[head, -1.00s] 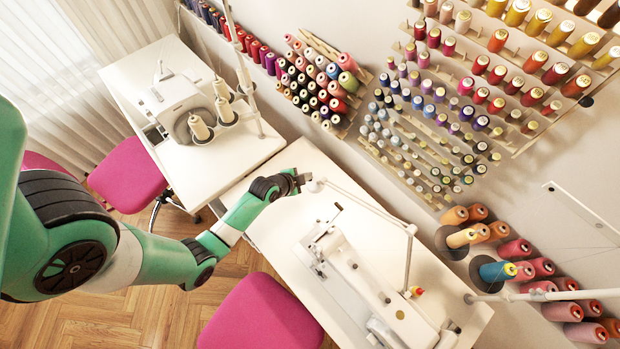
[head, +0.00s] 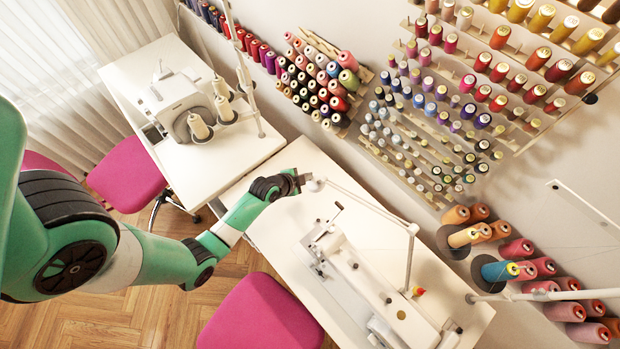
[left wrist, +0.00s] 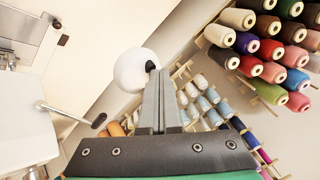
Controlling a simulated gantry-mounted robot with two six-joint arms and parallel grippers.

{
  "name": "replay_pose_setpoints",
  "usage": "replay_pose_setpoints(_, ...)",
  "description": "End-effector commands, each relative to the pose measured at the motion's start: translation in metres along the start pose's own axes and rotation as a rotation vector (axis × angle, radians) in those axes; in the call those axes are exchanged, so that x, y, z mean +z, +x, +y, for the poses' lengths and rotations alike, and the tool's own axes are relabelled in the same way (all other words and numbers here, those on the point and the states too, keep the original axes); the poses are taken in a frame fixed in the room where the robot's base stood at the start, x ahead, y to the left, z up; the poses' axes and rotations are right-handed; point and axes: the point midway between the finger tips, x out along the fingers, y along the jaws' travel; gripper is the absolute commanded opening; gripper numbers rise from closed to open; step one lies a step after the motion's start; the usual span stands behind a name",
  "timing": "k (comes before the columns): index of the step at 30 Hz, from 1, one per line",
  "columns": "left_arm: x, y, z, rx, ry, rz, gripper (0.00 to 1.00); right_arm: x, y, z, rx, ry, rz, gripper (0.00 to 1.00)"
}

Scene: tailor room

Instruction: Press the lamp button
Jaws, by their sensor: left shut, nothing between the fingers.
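The desk lamp (head: 318,185) has a white jointed arm over the near sewing table. Its round white head (left wrist: 132,69) shows in the left wrist view, with a small black button (left wrist: 151,65) on its right side. My left gripper (head: 300,180) is shut and empty, at the left side of the lamp head. In the left wrist view its closed fingertips (left wrist: 158,74) appear right at the button and overlap its lower edge. I cannot tell whether they touch or press it. My right gripper is not in view.
A white sewing machine (head: 355,275) stands on the near table (head: 285,235) below the lamp arm. Racks of thread spools (head: 435,120) fill the wall behind. Another table (head: 205,170) with a machine is at the left. Pink chairs (head: 262,315) stand in front.

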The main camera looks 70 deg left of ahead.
Motion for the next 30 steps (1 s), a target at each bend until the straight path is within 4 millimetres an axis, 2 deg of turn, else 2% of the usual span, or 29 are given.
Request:
replay_pose_setpoints(22,-0.003,-0.006,-0.003,0.004,0.001,-0.004,0.0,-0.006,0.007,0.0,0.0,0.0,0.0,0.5)
replay_pose_setpoints(30,-0.018,-0.026,-0.018,0.003,0.001,-0.004,0.0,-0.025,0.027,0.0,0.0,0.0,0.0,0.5)
